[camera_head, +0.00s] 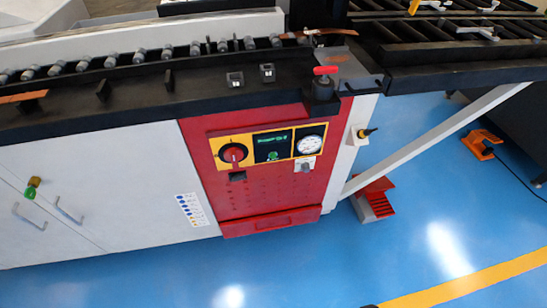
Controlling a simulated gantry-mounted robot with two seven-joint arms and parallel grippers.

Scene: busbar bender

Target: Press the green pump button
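A small round green button-like spot (273,156) shows on the black panel (270,145) set in the red front of the machine. The picture does not show a label telling which green one is the pump button. Neither of my grippers is in view, and nothing touches either green part.
A red rotary switch (233,153) and a round gauge (309,144) flank the black panel. A red pedal (374,200) is on the blue floor (300,270). The space before the red front looks clear.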

